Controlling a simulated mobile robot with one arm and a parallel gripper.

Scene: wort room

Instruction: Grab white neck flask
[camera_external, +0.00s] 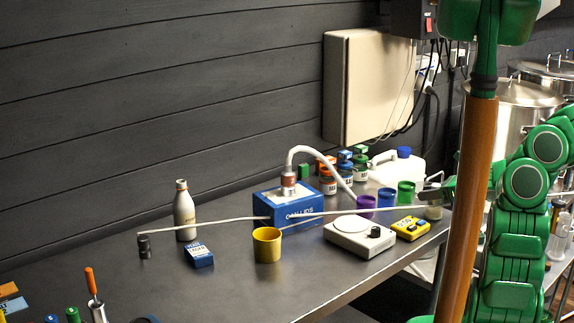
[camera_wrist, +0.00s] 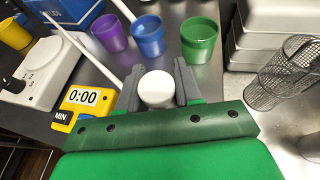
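A pale, upright bottle with a narrow neck and a cap (camera_external: 185,212) stands at the left of the table near the wall. My gripper (camera_external: 432,196) is far to its right, at the table's right end. In the wrist view, my gripper (camera_wrist: 157,82) has its two grey fingers apart, with a white round-topped container (camera_wrist: 158,88) between them. This container also shows in the external view as a small pale shape (camera_external: 433,213) just below the fingers. Whether the fingers touch it, I cannot tell. Its lower part is hidden in the wrist view.
Purple (camera_wrist: 110,33), blue (camera_wrist: 148,36) and green (camera_wrist: 199,40) cups stand just beyond my gripper. A yellow timer (camera_wrist: 76,105) and a white scale (camera_wrist: 42,73) are to the left. A wire mesh basket (camera_wrist: 290,70) is to the right. A long pale rod (camera_external: 300,217) reaches across the table.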

